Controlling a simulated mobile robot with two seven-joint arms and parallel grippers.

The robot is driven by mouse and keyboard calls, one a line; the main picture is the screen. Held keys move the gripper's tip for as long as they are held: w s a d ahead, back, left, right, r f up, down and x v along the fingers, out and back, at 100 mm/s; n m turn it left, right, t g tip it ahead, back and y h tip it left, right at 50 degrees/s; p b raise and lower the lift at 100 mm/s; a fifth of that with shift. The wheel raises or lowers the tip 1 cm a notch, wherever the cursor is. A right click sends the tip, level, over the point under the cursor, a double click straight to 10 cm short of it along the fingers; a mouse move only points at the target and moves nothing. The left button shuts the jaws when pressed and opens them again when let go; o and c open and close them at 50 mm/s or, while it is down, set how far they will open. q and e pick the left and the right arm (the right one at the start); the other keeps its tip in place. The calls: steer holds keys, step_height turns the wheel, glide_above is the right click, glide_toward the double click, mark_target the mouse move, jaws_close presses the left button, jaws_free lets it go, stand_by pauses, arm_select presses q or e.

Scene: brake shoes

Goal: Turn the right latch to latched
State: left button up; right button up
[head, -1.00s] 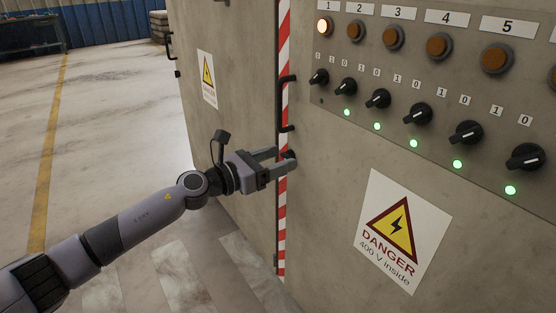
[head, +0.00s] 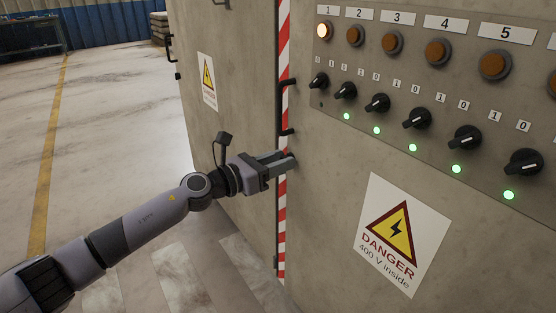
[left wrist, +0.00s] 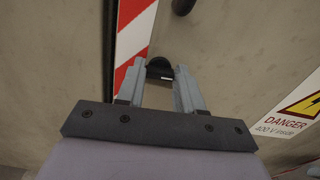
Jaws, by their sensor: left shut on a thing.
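The right latch is a small black knob (left wrist: 160,66) on the cabinet door, just right of the red-and-white striped edge. In the left wrist view it sits between the fingertips, with a short pale mark on its lower part. My left gripper (head: 288,160) is shut on this latch, and its fingers (left wrist: 160,74) reach either side of it. In the head view the fingers mostly hide the knob, so its angle is hard to tell there. My right gripper is not in view.
A black door handle (head: 284,106) stands out just above the gripper. A panel of numbered lamps and black rotary switches (head: 418,118) is up and to the right. A danger sign (head: 403,236) is on the right door. Open floor (head: 110,130) lies left.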

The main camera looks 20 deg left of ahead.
arm_select(q)
steer(key=n+p, duration=0.5)
steer(key=n, duration=0.3)
steer(key=n+p, duration=0.5)
steer(key=n, duration=0.4)
steer(key=shift+w+a+f+p, duration=0.15)
steer(key=shift+p, duration=0.15)
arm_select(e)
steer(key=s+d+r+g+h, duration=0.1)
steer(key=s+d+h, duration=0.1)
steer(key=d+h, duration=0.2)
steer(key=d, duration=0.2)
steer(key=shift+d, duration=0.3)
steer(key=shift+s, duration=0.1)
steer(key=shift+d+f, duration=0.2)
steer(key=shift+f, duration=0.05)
arm_select(q)
steer(key=o, duration=1)
steer(key=shift+o, duration=0.2)
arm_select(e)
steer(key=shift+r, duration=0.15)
